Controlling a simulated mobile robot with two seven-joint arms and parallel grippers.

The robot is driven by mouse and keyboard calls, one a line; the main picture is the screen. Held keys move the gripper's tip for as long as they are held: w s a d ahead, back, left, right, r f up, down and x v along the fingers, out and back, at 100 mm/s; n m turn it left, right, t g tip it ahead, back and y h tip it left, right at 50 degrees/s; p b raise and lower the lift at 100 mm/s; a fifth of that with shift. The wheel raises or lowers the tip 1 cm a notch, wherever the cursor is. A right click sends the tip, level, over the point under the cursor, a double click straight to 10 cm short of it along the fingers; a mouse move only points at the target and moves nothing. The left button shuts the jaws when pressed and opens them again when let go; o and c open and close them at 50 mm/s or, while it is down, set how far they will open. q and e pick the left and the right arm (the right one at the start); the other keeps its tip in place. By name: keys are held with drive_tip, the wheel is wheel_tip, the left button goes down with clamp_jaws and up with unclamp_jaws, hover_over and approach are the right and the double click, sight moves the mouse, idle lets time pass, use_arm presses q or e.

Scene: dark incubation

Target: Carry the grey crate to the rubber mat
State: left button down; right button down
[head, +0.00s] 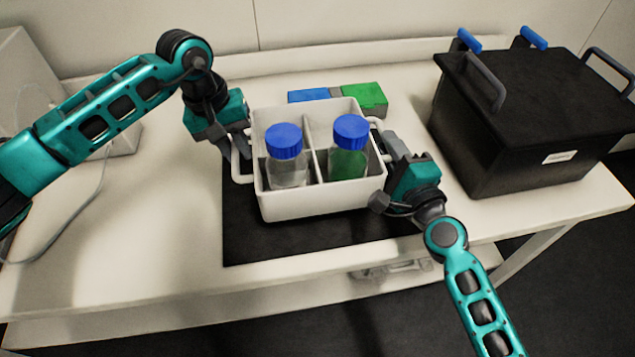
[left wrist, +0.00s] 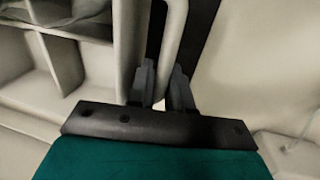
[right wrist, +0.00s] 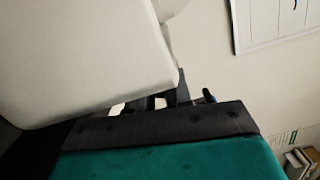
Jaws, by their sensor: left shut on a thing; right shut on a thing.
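A clear bottle (head: 288,170) with a blue cap stands in the left one, a green-filled bottle (head: 347,160) with a blue cap in the right one. My left gripper (head: 238,148) is shut on the crate's left handle, also seen in the left wrist view (left wrist: 163,90). My right gripper (head: 385,147) is shut at the right handle; its grip is mostly hidden in the right wrist view (right wrist: 165,100). The black rubber mat (head: 290,238) lies under the crate in the head view. I cannot tell whether they touch.
A black lidded box (head: 535,120) with handles stands at the right of the pale table (head: 150,230). Blue (head: 308,95) and green (head: 364,97) blocks lie behind the crate. A pale device (head: 40,95) with a cable is at the far left. The table's front left is clear.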

use_arm(q)
drive_tip(key=shift+a+f, duration=0.1)
drive_tip(key=shift+a, duration=0.05)
